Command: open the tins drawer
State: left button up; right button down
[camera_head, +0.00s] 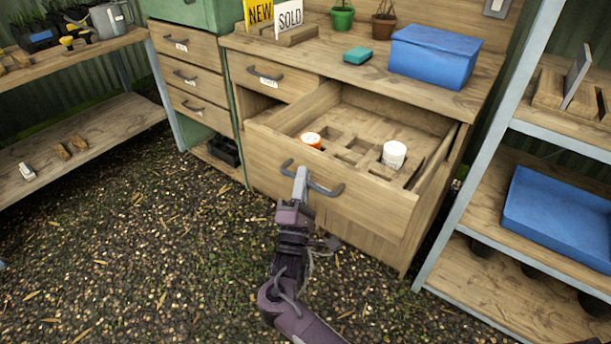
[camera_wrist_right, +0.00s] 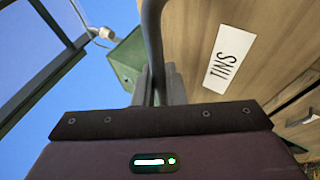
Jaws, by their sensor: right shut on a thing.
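The tins drawer (camera_head: 350,194) is a wide wooden drawer in the bench, pulled well out so its inside shows. An orange-and-white tin (camera_head: 311,139) and a white tin (camera_head: 394,154) stand in its slotted insert. My right gripper (camera_head: 300,178) is shut on the drawer's dark bar handle (camera_head: 325,189), near its middle. In the right wrist view the handle (camera_wrist_right: 153,45) runs between the fingers, beside a white label (camera_wrist_right: 229,60) reading TINS. In the head view the label is hidden. My left gripper is not in view.
A blue box (camera_head: 433,58), a teal block (camera_head: 357,55) and pots stand on the bench top. A smaller closed drawer (camera_head: 272,78) is at the left. A metal-framed shelf with a blue tray (camera_head: 560,218) stands close on the right. Gravel floor is open in front.

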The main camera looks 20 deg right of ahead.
jog(key=c, duration=1.8)
grip_release()
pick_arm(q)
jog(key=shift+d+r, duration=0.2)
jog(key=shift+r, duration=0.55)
pick_arm(e)
jog(key=v, duration=0.7)
jog(key=shift+s+a+f, duration=0.15)
jog(key=shift+s+f, duration=0.1)
jog(key=shift+s, duration=0.05)
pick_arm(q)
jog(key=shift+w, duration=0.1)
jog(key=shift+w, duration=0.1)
